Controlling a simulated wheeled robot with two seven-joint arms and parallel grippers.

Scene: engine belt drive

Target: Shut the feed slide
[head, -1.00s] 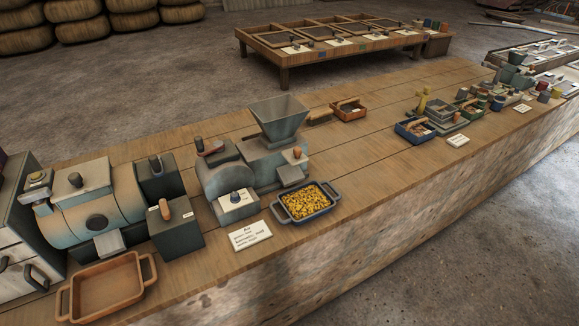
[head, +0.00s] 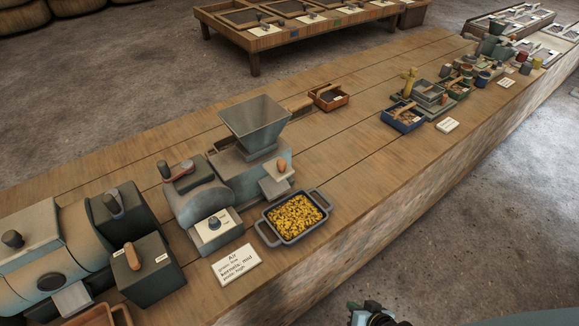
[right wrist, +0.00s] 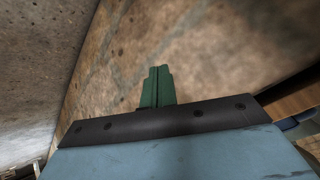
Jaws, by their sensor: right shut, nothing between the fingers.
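A grey-green machine with a square funnel hopper (head: 255,122) stands on the bench. A small plate with an orange knob (head: 282,165) is at its right side, below the hopper. This may be the feed slide; I cannot tell how far open it is. A blue-grey tray of yellow kernels (head: 296,217) sits in front of the machine. My right gripper (head: 372,312) shows only partly at the bottom edge, off the bench front and well away from the machine. In the right wrist view its green fingers (right wrist: 157,86) are together and empty, facing the stone bench side.
A label card (head: 234,264) lies beside the kernel tray. A dark box with an orange handle (head: 148,272) and a drum machine (head: 45,262) stand at left. Small trays (head: 404,117) are farther right. The bench between hopper and these trays is mostly clear.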

